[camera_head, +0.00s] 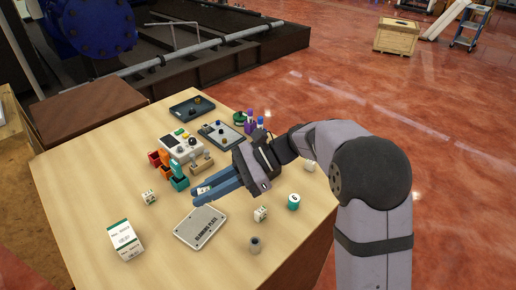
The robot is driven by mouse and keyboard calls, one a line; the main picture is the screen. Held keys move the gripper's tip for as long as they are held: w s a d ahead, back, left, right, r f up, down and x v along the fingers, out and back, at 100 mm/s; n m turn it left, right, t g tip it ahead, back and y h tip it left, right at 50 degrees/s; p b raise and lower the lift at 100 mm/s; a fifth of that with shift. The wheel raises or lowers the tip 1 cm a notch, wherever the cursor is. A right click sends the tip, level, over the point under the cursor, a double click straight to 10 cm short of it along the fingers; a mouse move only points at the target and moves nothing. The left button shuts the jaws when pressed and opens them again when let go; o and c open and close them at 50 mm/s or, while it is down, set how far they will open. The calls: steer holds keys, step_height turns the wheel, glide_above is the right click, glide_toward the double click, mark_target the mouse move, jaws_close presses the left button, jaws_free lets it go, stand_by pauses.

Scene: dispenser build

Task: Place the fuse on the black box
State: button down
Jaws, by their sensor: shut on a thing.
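My gripper (198,195) has blue fingers and hangs over the middle of the table, just above the back edge of a grey plate. The fingers are shut on a small pale thing (203,189), which is mostly hidden between them; I cannot tell for sure that it is the fuse. No thing can be clearly made out as a black box.
The grey plate (201,227) lies below my gripper. A white and green carton (125,240) stands at left. Small colored bins (179,178) and a white device (181,145) stand behind.

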steer(key=w+d+r+m+t+h, duration=0.1)
steer(key=w+d+m+t, duration=0.35)
steer(key=w, duration=0.35)
steer(key=w+d+r+m+t+h+p, duration=0.1)
steer(key=w+d+m+t, duration=0.35)
steer(key=w, duration=0.45)
steer(key=w+d+r+m+t+h, duration=0.1)
steer(key=w+d+m+t, duration=0.35)
steer(key=w, duration=0.35)
steer(key=shift+n+t, duration=0.25)
steer(key=shift+n, duration=0.1)
steer(key=shift+a+f+p, duration=0.2)
steer(key=shift+f+p, duration=0.3)
steer(key=shift+f, duration=2)
steer(key=shift+a+f+p, duration=0.15)
steer(key=shift+f+p, duration=0.3)
steer(key=shift+f, duration=2.05)
steer(key=shift+f, duration=0.2)
steer(key=c, duration=1.7)
jaws_free()
steer(key=shift+r, duration=0.1)
